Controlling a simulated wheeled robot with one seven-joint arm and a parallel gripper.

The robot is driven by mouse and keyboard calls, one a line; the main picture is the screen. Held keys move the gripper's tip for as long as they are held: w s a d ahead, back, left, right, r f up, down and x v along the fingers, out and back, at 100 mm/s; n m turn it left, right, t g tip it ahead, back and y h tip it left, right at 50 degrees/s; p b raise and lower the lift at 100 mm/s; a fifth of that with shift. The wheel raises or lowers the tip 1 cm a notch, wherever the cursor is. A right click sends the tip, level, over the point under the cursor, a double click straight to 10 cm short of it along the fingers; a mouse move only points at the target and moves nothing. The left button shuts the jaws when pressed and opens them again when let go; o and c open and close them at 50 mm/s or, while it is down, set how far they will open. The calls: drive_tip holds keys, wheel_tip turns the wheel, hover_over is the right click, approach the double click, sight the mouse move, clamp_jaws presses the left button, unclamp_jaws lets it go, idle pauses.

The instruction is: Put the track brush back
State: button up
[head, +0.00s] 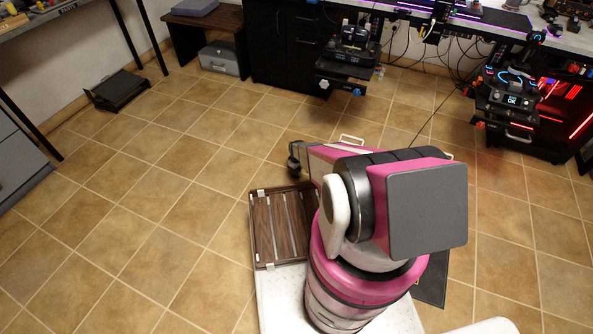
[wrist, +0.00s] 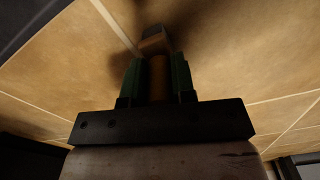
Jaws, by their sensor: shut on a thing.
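In the wrist view, the green-padded fingers of my gripper (wrist: 158,78) are closed on a brown, wooden-looking handle. I take this to be the track brush (wrist: 155,43); its wider tan-and-grey end sticks out past the fingertips. The image is dark, so its bristles cannot be made out. The tiled floor fills the background behind it. In the head view, my pink and grey arm stretches away from me over the floor and hides most of its far end, and I cannot make out the brush there.
A brown slatted tray (head: 262,263) lies beside my arm's base. Dark cabinets (head: 283,50) and a desk with a red-lit computer (head: 562,105) stand along the back. A low wooden bench (head: 205,27) and a black floor object (head: 122,90) are at left. The tiled floor (head: 140,190) at left is clear.

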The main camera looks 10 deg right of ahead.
drive_tip(key=o, duration=0.9)
drive_tip(key=shift+f, duration=0.1)
wheel_tip(320, 180, up, 12)
drive_tip(key=shift+s+r, duration=0.15)
drive_tip(key=shift+r, duration=0.1)
drive_tip(key=s+r+m, duration=0.2)
drive_tip(key=s+r, duration=0.5)
drive_tip(key=r, duration=0.6)
drive_tip(key=s+r+m, duration=0.3)
drive_tip(key=s+r, duration=0.4)
drive_tip(key=r, duration=0.5)
drive_tip(key=s+r+m, duration=0.3)
drive_tip(key=s+r, duration=0.5)
drive_tip(key=r, duration=0.5)
drive_tip(key=shift+r, duration=0.35)
